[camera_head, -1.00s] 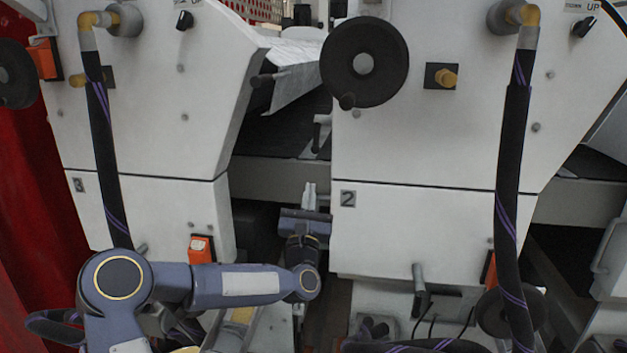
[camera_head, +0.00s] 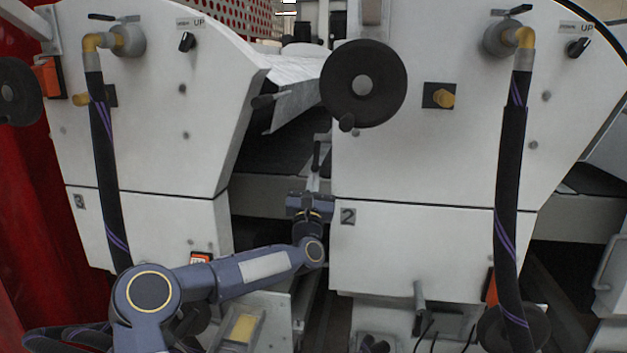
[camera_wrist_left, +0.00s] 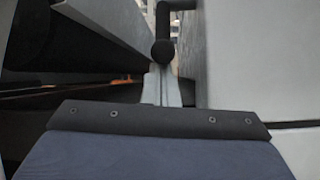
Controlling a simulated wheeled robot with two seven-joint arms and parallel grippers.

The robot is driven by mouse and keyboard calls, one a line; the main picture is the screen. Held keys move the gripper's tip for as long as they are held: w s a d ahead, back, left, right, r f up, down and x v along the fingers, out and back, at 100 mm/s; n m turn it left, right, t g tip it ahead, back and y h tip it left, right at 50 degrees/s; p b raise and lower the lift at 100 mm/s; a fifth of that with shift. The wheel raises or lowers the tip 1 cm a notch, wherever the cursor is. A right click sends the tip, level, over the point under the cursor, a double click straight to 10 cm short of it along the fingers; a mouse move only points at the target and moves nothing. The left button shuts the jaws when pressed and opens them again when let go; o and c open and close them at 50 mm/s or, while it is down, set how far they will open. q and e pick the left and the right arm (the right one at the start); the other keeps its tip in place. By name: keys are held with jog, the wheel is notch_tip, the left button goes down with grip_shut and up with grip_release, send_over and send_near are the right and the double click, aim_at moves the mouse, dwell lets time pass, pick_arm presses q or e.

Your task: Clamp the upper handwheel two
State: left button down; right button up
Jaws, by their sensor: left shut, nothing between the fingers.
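The upper handwheel two (camera_head: 363,84) is a black disc with a grey hub and a small handle at its lower left. It sits on the white panel marked 2. My left gripper (camera_head: 313,182) is in the gap left of that panel, below the handwheel and apart from it. Its pale fingers (camera_wrist_left: 162,88) are shut with nothing between them. In the left wrist view, a round black knob (camera_wrist_left: 163,51) on a bent dark bar shows just beyond the fingertips; I cannot tell which part it belongs to. My right gripper is not in view.
The white panel two (camera_head: 420,245) borders the gap on the right and panel three (camera_head: 145,225) on the left. A small dark lever (camera_head: 317,152) stands just above my left gripper. A black hose (camera_head: 508,190) hangs at the right. A yellow knob (camera_head: 443,97) is right of the handwheel.

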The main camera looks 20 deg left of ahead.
pick_arm(q)
jog(key=shift+s+r, duration=0.1)
jog(key=shift+s+r+p, duration=0.1)
jog(key=shift+s+p, duration=0.1)
jog(key=shift+p, duration=0.1)
jog(key=shift+s+d+r+g, duration=0.1)
jog(key=shift+s+d+g, duration=0.1)
jog(key=shift+g, duration=0.3)
jog(key=s+d+r+g+h+p, duration=0.1)
jog(key=s+r+g+h+p, duration=0.2)
jog(key=p, duration=1.4)
notch_tip(320, 180, up, 3)
jog(key=s+g, duration=0.2)
jog(key=g, duration=0.2)
jog(key=shift+m+p, duration=0.4)
jog(key=shift+r, duration=0.15)
